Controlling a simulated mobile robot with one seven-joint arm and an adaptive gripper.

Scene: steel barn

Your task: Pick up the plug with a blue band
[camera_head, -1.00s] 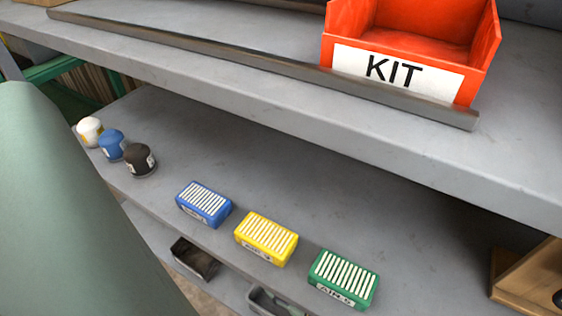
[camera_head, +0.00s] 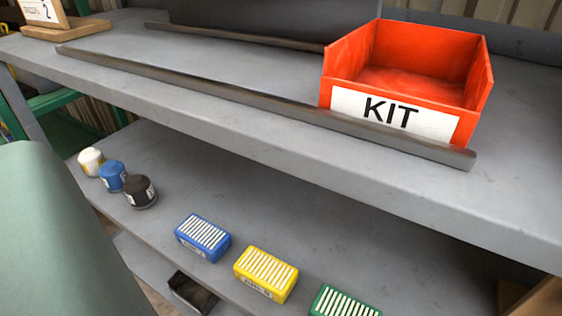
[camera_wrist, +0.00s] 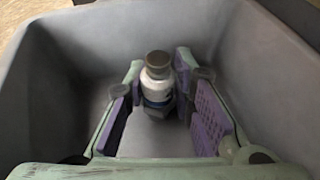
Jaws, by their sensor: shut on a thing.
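The plug (camera_wrist: 158,88) is a small white body with a brownish-grey cap and a dark blue band low on it. It shows in the wrist view, upright in the picture. My gripper (camera_wrist: 160,97), with green fingers and purple pads, is shut on the plug. The plug is toward the far end of the pads. Gripper and plug are inside a grey bin (camera_wrist: 62,75), whose walls rise around them. The plug's lower end is hard to make out. Neither the gripper nor the plug shows in the head view.
A red-orange bin marked KIT (camera_head: 395,114) stands on the upper grey shelf, behind a dark rail (camera_head: 240,92). The lower shelf holds white, blue and black filters (camera_head: 141,192) and blue, yellow and green boxes (camera_head: 265,275). A dark bin (camera_head: 188,292) sits lower.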

